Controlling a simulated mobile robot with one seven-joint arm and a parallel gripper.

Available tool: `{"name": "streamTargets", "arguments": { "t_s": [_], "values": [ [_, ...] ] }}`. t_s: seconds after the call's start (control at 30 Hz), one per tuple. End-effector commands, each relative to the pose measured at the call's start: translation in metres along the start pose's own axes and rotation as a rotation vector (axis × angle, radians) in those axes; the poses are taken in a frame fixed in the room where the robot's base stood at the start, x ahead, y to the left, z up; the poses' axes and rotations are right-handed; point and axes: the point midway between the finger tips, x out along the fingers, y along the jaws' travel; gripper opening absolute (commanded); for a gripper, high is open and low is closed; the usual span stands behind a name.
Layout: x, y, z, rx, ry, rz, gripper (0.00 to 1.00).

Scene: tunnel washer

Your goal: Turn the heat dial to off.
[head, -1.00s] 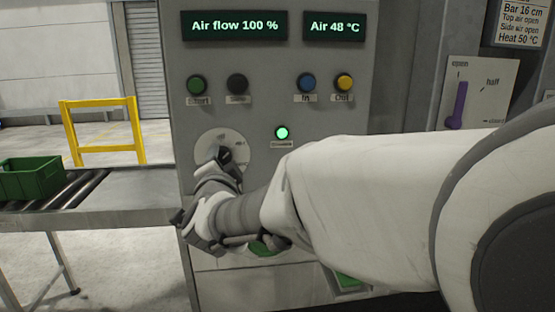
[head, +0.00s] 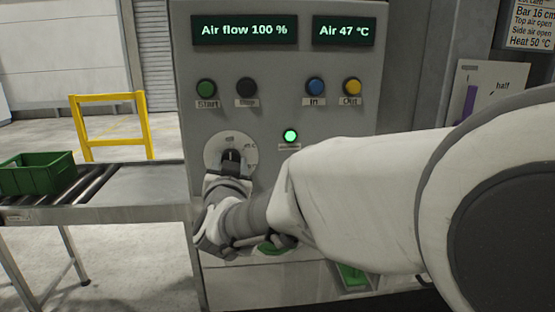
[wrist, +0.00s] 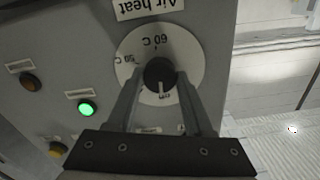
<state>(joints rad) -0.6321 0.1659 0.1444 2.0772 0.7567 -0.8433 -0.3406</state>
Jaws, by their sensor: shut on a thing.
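The heat dial (head: 210,155) is a pale disc on the grey control panel, with a black knob (wrist: 158,73) in its middle. In the wrist view an "Air heat" label sits by it, and 60 C and 50 C marks show on the disc. The knob's white line points at the "off" mark in the wrist view, and upward in the head view. My gripper (wrist: 158,78) is shut on the knob, one finger on each side. The wrist and forearm hide the lower part of the dial in the head view.
Displays (head: 244,30) read Air flow 100 % and Air 47 °C. Start (head: 206,88), a black button, In and Out buttons and a lit green lamp (head: 290,136) are above and right of the dial. A conveyor with a green crate (head: 38,174) stands left.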

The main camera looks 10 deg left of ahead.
Motion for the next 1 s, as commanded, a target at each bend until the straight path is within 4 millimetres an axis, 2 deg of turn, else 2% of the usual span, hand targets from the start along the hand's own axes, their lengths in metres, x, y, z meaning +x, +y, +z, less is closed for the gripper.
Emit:
{"name": "streamTargets", "arguments": {
  "t_s": [0.67, 0.7, 0.87, 1.0],
  "values": [
    [0.0000, -0.0002, -0.0002, -0.069, 0.001, 0.000, 0.00],
    [0.0000, -0.0002, -0.0001, -0.069, 0.001, 0.000, 0.53],
    [0.0000, -0.0001, -0.0001, -0.068, 0.001, 0.000, 0.81],
    [0.0000, -0.0001, 0.0000, -0.067, 0.000, 0.000, 0.81]
  ]
}}
